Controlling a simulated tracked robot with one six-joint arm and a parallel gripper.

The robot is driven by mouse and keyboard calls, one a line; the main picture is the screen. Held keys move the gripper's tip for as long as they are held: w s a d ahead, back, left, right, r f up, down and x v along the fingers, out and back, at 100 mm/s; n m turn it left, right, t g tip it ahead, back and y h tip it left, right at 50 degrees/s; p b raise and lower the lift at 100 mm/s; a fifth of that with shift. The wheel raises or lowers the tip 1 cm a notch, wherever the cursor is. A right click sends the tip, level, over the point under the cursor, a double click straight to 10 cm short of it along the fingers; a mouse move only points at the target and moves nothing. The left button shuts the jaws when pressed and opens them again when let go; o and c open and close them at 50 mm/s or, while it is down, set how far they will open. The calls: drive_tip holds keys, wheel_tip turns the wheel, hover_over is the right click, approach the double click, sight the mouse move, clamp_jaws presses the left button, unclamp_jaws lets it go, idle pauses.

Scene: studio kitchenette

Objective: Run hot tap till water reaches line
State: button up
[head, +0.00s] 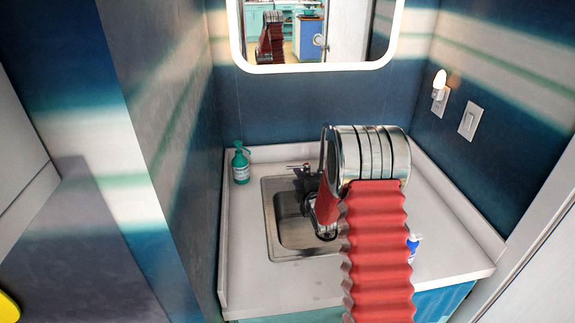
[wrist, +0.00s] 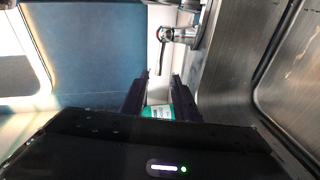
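The metal sink basin (head: 283,238) is set in a pale counter, and its steel wall (wrist: 235,70) fills the right of the wrist view. The tap (wrist: 180,35) shows at the top of the wrist view, with a thin lever (wrist: 162,55); in the head view my arm hides most of it. My gripper (wrist: 159,88) is open, its two dark fingers apart and pointing toward the tap side, touching nothing that I can see. In the head view my gripper (head: 310,190) is over the basin, mostly hidden by my arm. I see no water and no marked line.
A green pump bottle (head: 240,164) stands on the counter left of the sink; its label shows between my fingers in the wrist view, beyond them. A blue-and-white bottle (head: 413,246) is partly behind my arm. Walls close in both sides; a mirror (head: 380,50) hangs behind.

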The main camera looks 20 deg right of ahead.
drive_tip(key=shift+d, duration=0.1)
drive_tip(key=shift+w+d+f, duration=0.15)
drive_tip(key=shift+w+f, duration=0.3)
drive_tip(key=shift+w, duration=1.8)
drive_tip(key=shift+w+d+f, duration=0.1)
drive_tip(key=shift+w+f, duration=0.35)
drive_tip(key=shift+w, duration=1.75)
drive_tip(key=shift+w+d+f, duration=0.15)
drive_tip(key=shift+w+f, duration=0.3)
drive_tip(key=shift+w, duration=1.8)
clamp_jaws()
